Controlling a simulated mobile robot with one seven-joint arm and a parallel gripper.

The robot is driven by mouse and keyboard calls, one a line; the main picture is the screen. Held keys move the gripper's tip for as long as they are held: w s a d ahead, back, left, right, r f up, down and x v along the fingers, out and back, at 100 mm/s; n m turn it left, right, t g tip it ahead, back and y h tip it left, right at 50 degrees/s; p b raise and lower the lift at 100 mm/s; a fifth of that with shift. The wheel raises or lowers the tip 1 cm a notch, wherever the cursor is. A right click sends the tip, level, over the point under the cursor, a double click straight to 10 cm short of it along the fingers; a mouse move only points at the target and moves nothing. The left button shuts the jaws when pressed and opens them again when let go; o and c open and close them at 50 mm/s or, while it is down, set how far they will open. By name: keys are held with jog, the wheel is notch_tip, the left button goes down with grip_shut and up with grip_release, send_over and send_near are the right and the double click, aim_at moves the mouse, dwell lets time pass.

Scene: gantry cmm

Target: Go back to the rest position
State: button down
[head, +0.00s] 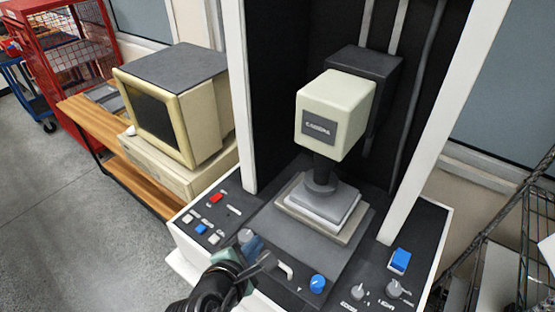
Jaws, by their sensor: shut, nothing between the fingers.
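My gripper (266,262) is at the lower middle of the head view, at the front of the measuring machine's dark base (262,221). Its fingers are shut and empty. They are close to a small white handle or switch (286,271) on the front panel; I cannot tell whether they touch it. A grey knob (246,236) shows just beyond the gripper. The cream probe head (335,109) hangs over the stacked square stage (322,203). The rest position itself is not marked in view.
Red, blue and white buttons (216,197) sit on the panel's left. A blue knob (317,283), grey knobs (358,292) and a blue switch (400,260) sit at right. White uprights (241,95) frame the machine. An old computer (178,105) stands on a wooden bench. A wire rack (535,230) is at right.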

jog(key=w+d+r+m+t+y+b, duration=0.15)
jog(key=r+m+t, duration=0.35)
jog(key=r, duration=1)
jog(key=w+r+m+t+y+b, duration=0.15)
jog(key=r+m+t, duration=0.25)
jog(key=r+m, duration=0.75)
jog(key=s+d+r+m+t+b, duration=0.1)
jog(key=s+r+m+t, duration=0.1)
jog(key=s+r, duration=0.4)
jog(key=s+d+r+m+t+b, duration=0.1)
jog(key=s+r+t, duration=0.4)
jog(key=r, duration=1.2)
jog(key=s+d+m, duration=0.1)
jog(key=m, duration=0.1)
jog(key=shift+s+m+t, duration=0.2)
jog(key=shift+m+t, duration=0.1)
jog(key=shift+m, duration=0.05)
jog(key=shift+r, duration=0.15)
